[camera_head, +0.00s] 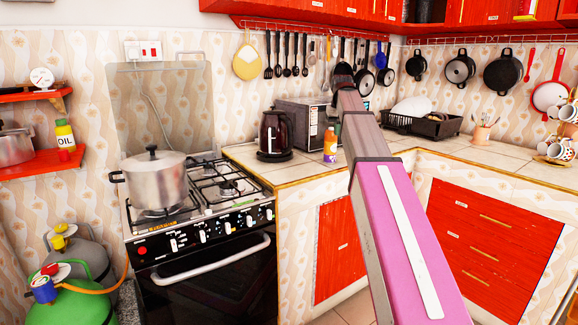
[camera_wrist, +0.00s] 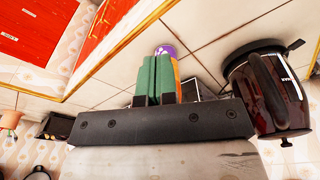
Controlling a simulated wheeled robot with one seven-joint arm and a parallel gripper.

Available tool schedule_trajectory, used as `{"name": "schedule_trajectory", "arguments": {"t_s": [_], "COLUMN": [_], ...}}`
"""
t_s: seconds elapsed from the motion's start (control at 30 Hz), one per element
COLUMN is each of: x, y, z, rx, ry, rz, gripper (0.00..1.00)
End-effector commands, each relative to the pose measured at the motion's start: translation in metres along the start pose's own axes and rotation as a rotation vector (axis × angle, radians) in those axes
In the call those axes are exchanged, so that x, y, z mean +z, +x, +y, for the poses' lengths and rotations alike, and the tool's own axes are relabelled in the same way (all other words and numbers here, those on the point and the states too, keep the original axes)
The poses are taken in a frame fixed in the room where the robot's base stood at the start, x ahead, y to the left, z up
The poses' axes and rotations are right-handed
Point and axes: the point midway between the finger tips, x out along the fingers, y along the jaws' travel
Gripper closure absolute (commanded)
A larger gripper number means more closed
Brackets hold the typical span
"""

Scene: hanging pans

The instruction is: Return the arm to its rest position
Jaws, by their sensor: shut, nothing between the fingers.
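My arm (camera_head: 395,220), with pink and grey links, reaches from the lower right of the head view up over the counter. Its far end is a dark joint in front of the hanging utensils. In the wrist view my gripper (camera_wrist: 152,58) has its two green fingers together, with nothing between them. In the head view my gripper is mostly hidden behind the arm. That bottle also shows in the head view (camera_head: 330,149), upright on the counter.
A dark kettle (camera_wrist: 268,90) is right of my gripper in the wrist view; it also shows in the head view (camera_head: 275,132). A microwave (camera_head: 297,115) stands behind. Pans (camera_head: 503,72) hang on the wall. A pot (camera_head: 156,183) sits on the stove.

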Motion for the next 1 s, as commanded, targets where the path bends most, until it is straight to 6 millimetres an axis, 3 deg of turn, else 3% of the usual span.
{"name": "schedule_trajectory", "arguments": {"t_s": [0.23,0.47,0.7,1.0], "x": [0.027,0.072,0.129,0.213], "y": [0.07,0.164,0.252,0.342], "z": [-0.001,-0.003,-0.005,-0.009], "rx": [0.0,0.001,0.001,0.003], "ry": [0.007,0.016,0.027,0.04], "rz": [-0.017,-0.04,-0.063,-0.091], "gripper": [1.0,1.0,1.0,1.0]}}
